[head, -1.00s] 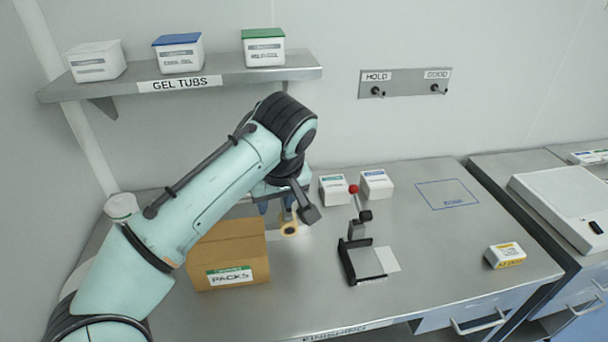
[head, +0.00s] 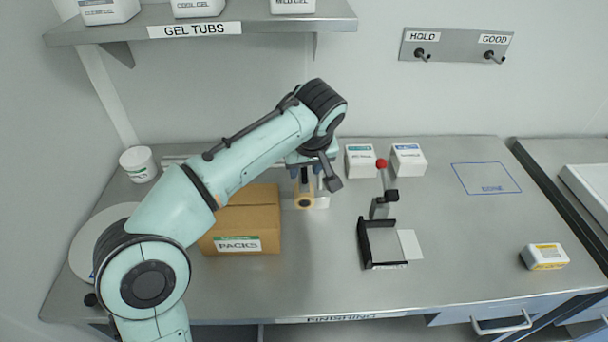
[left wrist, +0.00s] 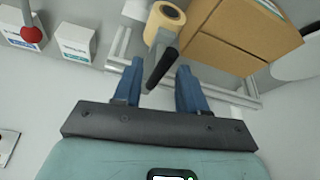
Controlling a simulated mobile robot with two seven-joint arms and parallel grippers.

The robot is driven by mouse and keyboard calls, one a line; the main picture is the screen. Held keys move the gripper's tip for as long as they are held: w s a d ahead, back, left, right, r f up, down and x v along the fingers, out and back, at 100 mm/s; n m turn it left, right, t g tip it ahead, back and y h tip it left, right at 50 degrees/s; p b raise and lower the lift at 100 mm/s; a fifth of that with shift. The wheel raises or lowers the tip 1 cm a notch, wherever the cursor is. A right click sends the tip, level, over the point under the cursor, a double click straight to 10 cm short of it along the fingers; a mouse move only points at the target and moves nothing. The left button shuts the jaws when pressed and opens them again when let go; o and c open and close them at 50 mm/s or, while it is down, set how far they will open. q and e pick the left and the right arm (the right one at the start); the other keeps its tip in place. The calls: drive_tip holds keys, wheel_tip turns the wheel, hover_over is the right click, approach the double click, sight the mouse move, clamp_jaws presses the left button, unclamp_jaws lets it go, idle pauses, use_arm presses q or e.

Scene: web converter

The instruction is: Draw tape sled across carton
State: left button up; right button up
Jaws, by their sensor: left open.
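The brown carton labelled PACKS (head: 262,216) sits shut on the steel bench, and its corner shows in the left wrist view (left wrist: 235,32). The tape sled, with its tan roll (head: 304,201) and black handle, stands beside the carton's right side. In the left wrist view the roll (left wrist: 166,18) is at the top, and the handle (left wrist: 161,68) points towards my fingers. My left gripper (head: 305,174) is open above and behind the roll. Its blue fingers (left wrist: 160,76) lie on either side of the handle's end in the picture; I cannot tell whether they touch it. My right gripper is out of view.
A black fixture with a red-knobbed lever (head: 382,180) stands right of the sled. A yellow-and-white box (head: 544,256) is at far right. The bench around the blue outlined square (head: 486,178) is clear.

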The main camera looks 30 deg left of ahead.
use_arm(q)
drive_tip(key=shift+x, duration=1.45)
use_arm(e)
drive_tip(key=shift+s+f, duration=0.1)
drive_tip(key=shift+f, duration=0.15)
